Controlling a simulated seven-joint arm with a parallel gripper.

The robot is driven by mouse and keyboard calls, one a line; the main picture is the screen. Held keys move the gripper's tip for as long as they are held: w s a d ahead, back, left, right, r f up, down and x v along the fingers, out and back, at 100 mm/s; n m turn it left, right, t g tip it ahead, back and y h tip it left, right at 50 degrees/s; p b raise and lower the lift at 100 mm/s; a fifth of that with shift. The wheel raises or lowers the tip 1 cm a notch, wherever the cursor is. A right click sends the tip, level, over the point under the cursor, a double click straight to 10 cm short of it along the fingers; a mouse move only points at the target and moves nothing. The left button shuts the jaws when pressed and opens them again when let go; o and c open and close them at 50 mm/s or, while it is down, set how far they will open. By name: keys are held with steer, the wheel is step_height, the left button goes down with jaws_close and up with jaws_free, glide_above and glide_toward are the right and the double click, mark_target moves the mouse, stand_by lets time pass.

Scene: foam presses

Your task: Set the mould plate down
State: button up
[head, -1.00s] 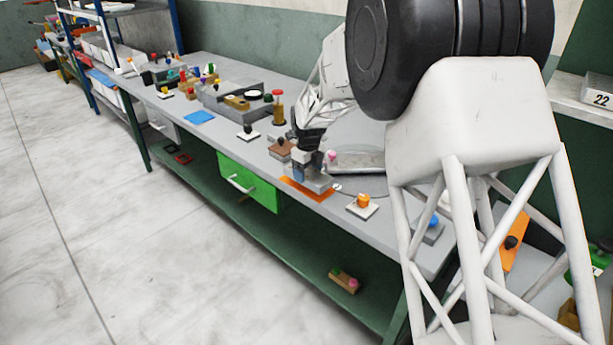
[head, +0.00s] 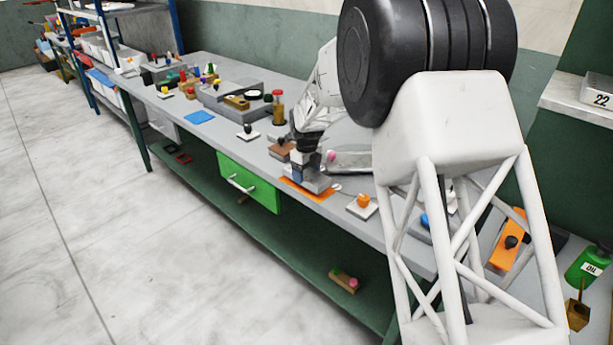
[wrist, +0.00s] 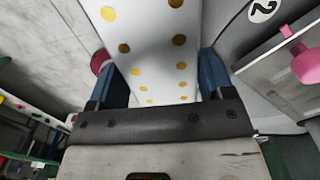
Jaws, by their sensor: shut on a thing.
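The mould plate shows in the wrist view as a pale plate with rows of yellow dots (wrist: 152,45). It lies between the two blue fingers of my gripper (wrist: 160,78), which is shut on it. In the head view my gripper (head: 306,172) points down at the bench's front edge. The grey plate (head: 319,184) shows below it, over an orange mat (head: 291,184). The plate covers much of the mat. I cannot tell whether it touches the mat or hangs just above it.
A grey block with a pink knob (head: 331,156) stands close behind the gripper. A brown block (head: 281,151) is to its left, and a white plate with an orange knob (head: 363,201) to its right. A green drawer (head: 250,184) is under the bench top.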

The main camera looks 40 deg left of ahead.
mark_target(307, 173)
steer(key=shift+f, duration=0.7)
steer(key=shift+f, duration=0.1)
steer(key=o, duration=1.3)
steer(key=shift+f, duration=0.1)
step_height(307, 173, up, 12)
steer(key=shift+d+r, duration=0.1)
steer(key=shift+r, duration=0.1)
stand_by(0.4)
